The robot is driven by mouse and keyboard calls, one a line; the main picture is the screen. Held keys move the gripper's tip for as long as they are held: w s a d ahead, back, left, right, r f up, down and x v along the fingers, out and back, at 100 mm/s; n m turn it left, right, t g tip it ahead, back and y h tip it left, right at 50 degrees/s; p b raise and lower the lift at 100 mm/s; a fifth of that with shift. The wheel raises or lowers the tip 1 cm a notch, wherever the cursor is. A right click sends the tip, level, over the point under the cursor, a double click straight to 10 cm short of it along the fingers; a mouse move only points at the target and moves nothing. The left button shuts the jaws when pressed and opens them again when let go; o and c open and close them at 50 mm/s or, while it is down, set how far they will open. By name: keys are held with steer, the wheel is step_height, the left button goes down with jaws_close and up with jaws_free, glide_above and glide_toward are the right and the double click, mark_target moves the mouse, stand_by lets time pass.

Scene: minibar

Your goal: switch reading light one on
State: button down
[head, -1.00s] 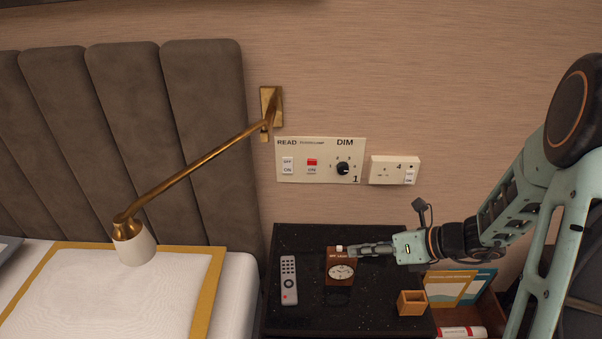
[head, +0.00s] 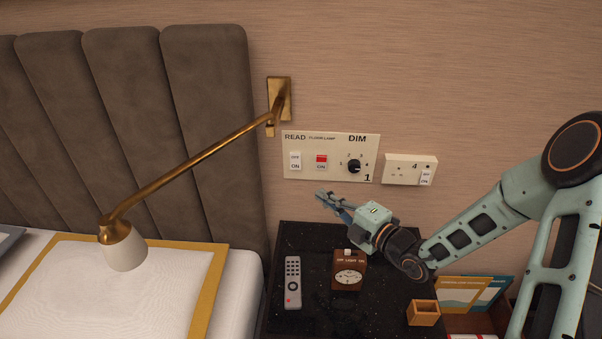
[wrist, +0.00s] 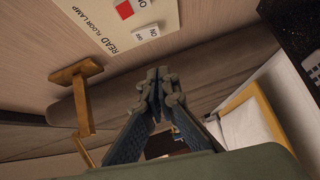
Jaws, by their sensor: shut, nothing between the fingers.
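The cream switch panel (head: 335,172) is on the wall above the nightstand. Its READ switch (head: 295,161) is a white rocker marked OFF and ON at the panel's left; it also shows in the wrist view (wrist: 145,32). The reading light (head: 125,250) has a white shade on a long brass arm that reaches over the bed. I cannot tell whether it is lit. My gripper (head: 322,196) is shut and empty, below the panel and apart from the switch in the picture. In the wrist view its fingertips (wrist: 163,78) are together.
A red switch (head: 321,161) and a black DIM knob (head: 354,166) share the panel. The black nightstand (head: 315,312) holds a remote (head: 292,282), a clock (head: 348,270) and a small wooden box (head: 423,312). The padded headboard (head: 205,120) is left.

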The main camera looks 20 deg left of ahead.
steer(key=b, duration=0.2)
glide_toward(294, 167)
steer(key=s+a, duration=0.1)
steer(key=a, duration=0.4)
steer(key=shift+w+a+f, duration=0.15)
steer(key=shift+w, duration=0.8)
steer(key=shift+w+a+f, duration=0.1)
steer(key=shift+w+a, duration=0.05)
steer(key=shift+w, duration=0.75)
steer(key=shift+f, duration=0.1)
steer(key=shift+w+f+b, duration=0.2)
steer(key=shift+f+b, duration=0.05)
steer(key=shift+b, duration=0.3)
steer(key=shift+w+a+r, duration=0.1)
steer(key=shift+w+r, duration=0.05)
steer(key=shift+r, duration=0.05)
